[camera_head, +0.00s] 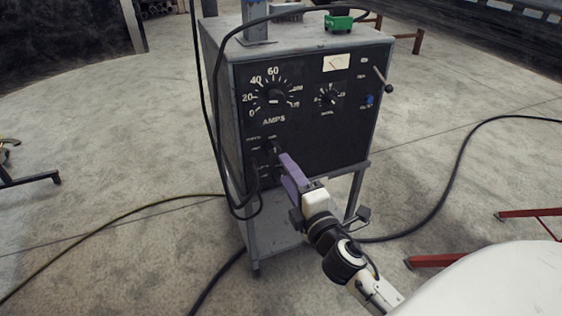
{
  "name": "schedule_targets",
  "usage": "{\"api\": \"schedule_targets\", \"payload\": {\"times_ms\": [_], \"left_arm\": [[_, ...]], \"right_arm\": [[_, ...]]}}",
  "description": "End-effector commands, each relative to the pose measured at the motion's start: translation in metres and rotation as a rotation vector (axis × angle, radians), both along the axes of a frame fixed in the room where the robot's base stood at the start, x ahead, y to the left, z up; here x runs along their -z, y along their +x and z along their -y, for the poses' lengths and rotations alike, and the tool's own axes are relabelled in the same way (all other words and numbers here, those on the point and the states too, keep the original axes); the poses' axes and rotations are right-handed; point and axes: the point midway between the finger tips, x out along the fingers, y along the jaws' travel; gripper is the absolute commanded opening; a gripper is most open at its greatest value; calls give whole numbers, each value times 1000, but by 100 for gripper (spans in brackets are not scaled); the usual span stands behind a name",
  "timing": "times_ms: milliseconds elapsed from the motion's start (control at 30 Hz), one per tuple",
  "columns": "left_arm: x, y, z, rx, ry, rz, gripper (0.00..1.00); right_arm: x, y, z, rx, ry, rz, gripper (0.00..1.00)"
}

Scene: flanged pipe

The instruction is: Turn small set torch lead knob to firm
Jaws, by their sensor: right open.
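A grey welding machine (222,95) with a black front panel (335,140) stands in the middle of the view. At the panel's lower left is a group of small knobs or sockets with tiny labels; one dark knob (269,147) shows just beside my fingertips. Which of them is the torch lead knob I cannot read. My right gripper (283,160) comes in from the lower right, with its purple fingers open and pointing at this group. The fingers hide part of the group, and I cannot tell whether they touch a knob. My left gripper is out of view.
A large amps dial (275,97), a smaller dial (328,97), a blue button (369,99) and a lever (382,80) sit higher on the panel. Black cables (216,130) hang at its left. Red metal legs (437,260) stand at the right. Open floor surrounds the machine.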

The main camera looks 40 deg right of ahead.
Motion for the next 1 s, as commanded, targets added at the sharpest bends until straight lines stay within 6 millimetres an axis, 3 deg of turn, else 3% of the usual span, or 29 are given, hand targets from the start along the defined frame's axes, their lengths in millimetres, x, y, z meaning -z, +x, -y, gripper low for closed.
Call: {"api": "schedule_targets", "payload": {"times_ms": [100,233,867,1000], "left_arm": [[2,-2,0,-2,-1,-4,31],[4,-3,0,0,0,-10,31],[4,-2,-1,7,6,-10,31],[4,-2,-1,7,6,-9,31]], "right_arm": [[1,-19,-4,2,2,-1,46],[0,-30,-6,2,1,0,46],[0,-32,-7,1,4,-1,46],[16,-39,-15,4,148,-27,46]]}}
